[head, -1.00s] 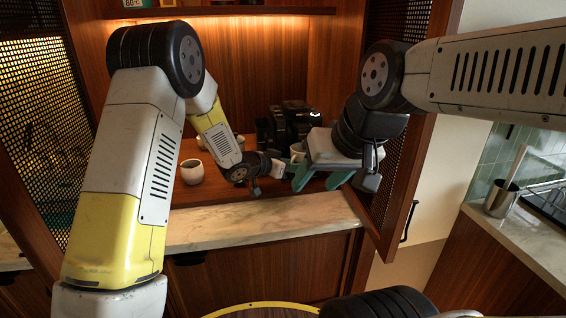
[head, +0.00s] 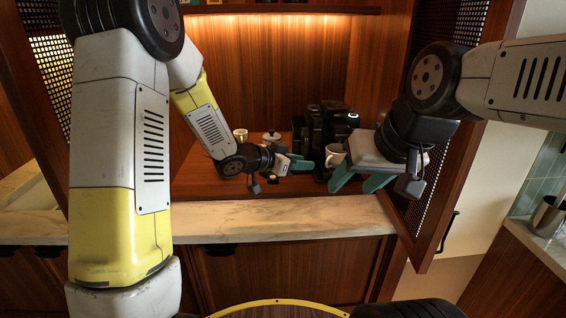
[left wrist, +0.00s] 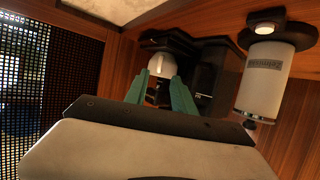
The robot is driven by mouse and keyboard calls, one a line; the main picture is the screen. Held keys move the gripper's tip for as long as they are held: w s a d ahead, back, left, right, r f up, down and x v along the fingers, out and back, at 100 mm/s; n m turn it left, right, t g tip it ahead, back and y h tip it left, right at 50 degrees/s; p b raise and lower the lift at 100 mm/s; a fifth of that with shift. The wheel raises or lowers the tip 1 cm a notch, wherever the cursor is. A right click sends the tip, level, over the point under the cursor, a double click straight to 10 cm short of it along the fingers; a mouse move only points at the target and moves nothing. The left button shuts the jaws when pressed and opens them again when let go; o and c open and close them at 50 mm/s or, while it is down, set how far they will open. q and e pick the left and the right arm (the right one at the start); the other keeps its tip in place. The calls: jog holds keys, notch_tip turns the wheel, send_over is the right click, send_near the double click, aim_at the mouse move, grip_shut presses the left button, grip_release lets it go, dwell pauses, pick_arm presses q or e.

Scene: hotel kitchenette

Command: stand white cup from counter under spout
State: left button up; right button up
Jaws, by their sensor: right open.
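The white cup (head: 335,154) stands at the front of the black coffee machine (head: 332,122). In the left wrist view the cup (left wrist: 162,65) shows between and beyond my teal fingertips, against the dark machine (left wrist: 208,75). My left gripper (head: 302,163) is open just left of the cup; its fingers also show apart in the left wrist view (left wrist: 160,82). My right gripper (head: 358,182) is open and empty, nearer me and to the right of the cup, covering part of its surroundings. The spout is not clearly visible, and I cannot tell whether the cup is under it.
A lidded white jar (head: 271,138) and another light cup (head: 240,134) stand further left on the wooden shelf. A labelled white canister (left wrist: 275,78) shows in the left wrist view. The marble counter edge (head: 285,217) is clear. An open mesh door (head: 440,130) stands close on the right.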

pick_arm(q)
jog(key=a+r+n+t+y, duration=0.4)
jog(key=a+r, duration=0.4)
jog(key=a, duration=0.5)
jog(key=s+a+r+n+g+y, duration=0.1)
jog(key=s+a+r+n+y, duration=0.3)
jog(key=s+a, duration=0.3)
jog(key=s+a+n+g, duration=0.1)
jog(key=s+g, duration=0.3)
jog(key=s, duration=1.7)
jog(key=shift+a+f+n+g+y, duration=0.3)
jog(key=shift+a+f+n, duration=0.05)
jog(key=shift+n, duration=0.25)
